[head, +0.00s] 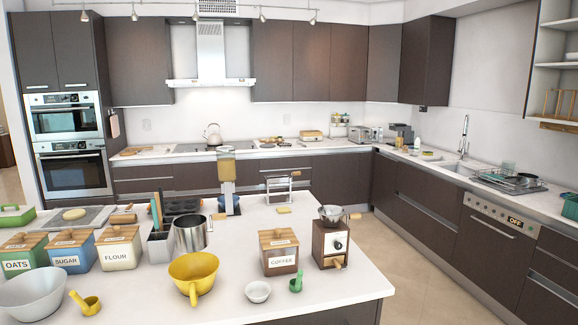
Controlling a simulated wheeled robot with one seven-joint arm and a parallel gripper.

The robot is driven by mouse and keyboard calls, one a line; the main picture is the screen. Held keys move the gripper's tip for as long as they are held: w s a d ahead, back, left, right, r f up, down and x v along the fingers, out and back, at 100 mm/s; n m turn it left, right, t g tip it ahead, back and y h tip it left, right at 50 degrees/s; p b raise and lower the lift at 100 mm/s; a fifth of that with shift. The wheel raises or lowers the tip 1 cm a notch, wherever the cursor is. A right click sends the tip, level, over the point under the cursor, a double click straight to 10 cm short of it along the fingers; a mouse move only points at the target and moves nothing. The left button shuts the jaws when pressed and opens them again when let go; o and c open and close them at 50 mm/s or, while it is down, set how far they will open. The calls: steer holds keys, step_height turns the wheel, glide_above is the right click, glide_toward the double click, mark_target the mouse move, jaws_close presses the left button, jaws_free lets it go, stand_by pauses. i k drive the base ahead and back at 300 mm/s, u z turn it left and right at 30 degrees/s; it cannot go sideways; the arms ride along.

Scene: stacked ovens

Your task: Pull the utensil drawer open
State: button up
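No drawer carries a readable utensil label, so I cannot tell which one is the utensil drawer. Dark drawer fronts run under the back counter, left (142,172) and right of the middle (335,165). More dark fronts with long pale handles lie under the right counter, in its middle (412,212) and at the lower right (552,290). All these fronts look shut. The island hides the lower part of the back cabinets. My gripper is not in the head view.
A white island (225,280) fills the foreground, holding canisters, a yellow colander (194,275), a coffee grinder (331,243) and bowls. Open tiled floor (425,265) lies between it and the right counter. Stacked ovens (70,145) stand back left; a dishwasher (497,235) is at right.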

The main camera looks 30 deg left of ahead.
mark_target(285, 163)
steer(key=z, duration=0.1)
steer(key=i, duration=4.8)
steer(key=u, duration=2)
steer(key=i, duration=5.8)
steer(key=z, duration=0.65)
